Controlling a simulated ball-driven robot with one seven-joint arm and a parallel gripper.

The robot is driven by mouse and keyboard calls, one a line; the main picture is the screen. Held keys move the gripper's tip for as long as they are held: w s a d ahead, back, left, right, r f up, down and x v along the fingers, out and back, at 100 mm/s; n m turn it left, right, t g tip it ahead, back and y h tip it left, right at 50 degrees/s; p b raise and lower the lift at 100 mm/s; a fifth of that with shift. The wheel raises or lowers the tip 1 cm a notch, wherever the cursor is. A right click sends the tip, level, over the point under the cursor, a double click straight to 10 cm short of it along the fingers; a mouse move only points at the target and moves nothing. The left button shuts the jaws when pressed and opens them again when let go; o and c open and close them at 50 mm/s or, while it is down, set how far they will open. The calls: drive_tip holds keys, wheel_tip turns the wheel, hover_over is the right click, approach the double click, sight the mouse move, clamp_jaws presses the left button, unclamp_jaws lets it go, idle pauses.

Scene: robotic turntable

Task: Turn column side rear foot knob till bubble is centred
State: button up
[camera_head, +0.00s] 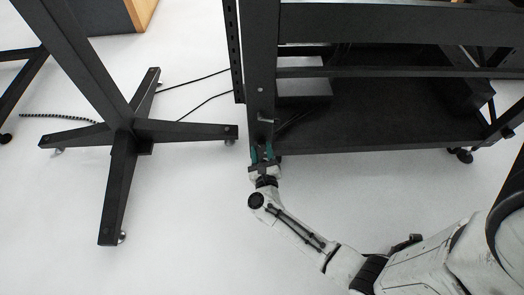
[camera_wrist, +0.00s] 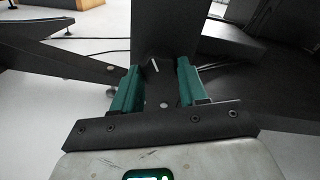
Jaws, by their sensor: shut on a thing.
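My gripper (camera_head: 262,153) is low at the foot of a black upright post (camera_head: 262,75) of the dark frame. In the wrist view its two green fingers (camera_wrist: 158,78) stand either side of the lower part of the post (camera_wrist: 165,30). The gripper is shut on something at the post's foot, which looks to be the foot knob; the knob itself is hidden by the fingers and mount. A small light lever (camera_wrist: 154,65) and a round bolt head (camera_wrist: 164,105) show between the fingers. I see no bubble level in either view.
A black stand with a cross-shaped base (camera_head: 122,135) on small feet is to the left. A dark lower shelf (camera_head: 385,125) on castors extends right of the post. Thin cables (camera_head: 195,80) cross the pale floor. Floor in front of the stand is clear.

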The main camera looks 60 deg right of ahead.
drive_tip(key=o, duration=1.1)
drive_tip(key=shift+c, duration=0.2)
drive_tip(key=shift+a, duration=0.1)
drive_tip(key=p+v, duration=0.2)
drive_tip(key=v, duration=0.8)
drive_tip(key=shift+s+a+p, duration=0.25)
drive_tip(key=shift+a+p, duration=0.05)
drive_tip(key=shift+p, duration=0.1)
